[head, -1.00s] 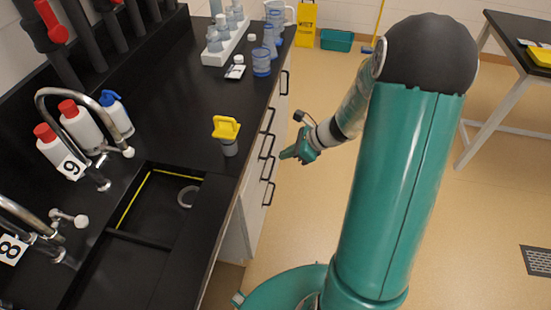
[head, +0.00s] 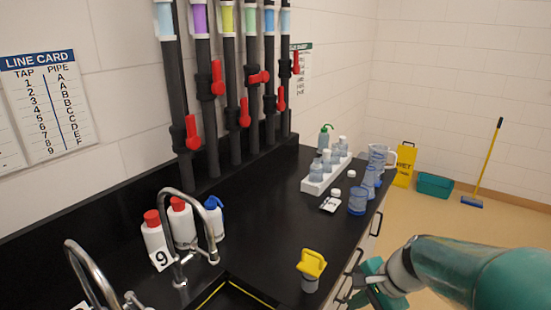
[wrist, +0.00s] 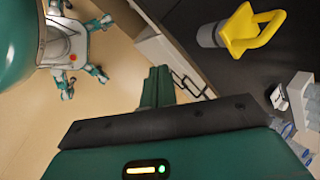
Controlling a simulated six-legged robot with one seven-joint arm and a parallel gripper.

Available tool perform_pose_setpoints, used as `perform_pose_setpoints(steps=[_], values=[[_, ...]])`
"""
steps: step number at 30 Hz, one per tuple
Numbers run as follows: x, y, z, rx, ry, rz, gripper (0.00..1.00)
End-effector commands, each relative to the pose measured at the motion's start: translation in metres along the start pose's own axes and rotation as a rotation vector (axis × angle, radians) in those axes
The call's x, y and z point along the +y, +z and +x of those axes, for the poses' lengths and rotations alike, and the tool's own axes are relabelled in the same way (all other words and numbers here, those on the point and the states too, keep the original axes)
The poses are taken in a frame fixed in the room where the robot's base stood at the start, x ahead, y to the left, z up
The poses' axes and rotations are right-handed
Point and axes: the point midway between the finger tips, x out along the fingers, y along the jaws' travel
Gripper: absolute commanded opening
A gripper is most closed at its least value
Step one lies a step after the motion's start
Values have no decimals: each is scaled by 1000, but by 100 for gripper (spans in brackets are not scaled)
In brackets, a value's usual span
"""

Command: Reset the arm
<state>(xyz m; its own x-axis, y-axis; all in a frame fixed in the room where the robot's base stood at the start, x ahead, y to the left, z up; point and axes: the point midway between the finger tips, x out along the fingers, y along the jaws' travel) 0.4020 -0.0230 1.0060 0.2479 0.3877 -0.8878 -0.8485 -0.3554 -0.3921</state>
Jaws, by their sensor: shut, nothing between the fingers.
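My gripper (head: 366,287) is at the lower right in the head view, beside the front edge of the black counter (head: 262,243). In the wrist view my gripper (wrist: 158,88) has its fingers shut together and empty, over the floor beside the drawer fronts. The yellow-handled container (head: 311,268) stands upright on the counter to the left of my gripper, apart from it. It also shows in the wrist view (wrist: 242,30) at the upper right.
A tap labelled 9 (head: 183,228) and bottles with red and blue caps stand at the left. Vertical pipes with red valves (head: 217,78) line the wall. Open floor (head: 450,226) lies right.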

Motion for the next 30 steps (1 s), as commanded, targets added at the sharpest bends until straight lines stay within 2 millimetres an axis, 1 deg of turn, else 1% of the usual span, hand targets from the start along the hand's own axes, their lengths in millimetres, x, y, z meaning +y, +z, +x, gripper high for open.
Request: perform_pose_setpoints(steps=[1,6,12,15,18,21,30], values=[[0,14,-11,32,12,-110,0],[12,49,-43,139,72,-461,0],[29,80,-79,278,143,-853,0],[38,90,-94,345,177,-1016,0],[44,96,-105,394,203,-1128,0],[48,98,-110,421,219,-1187,0],[48,98,-112,426,224,-1200,0]])
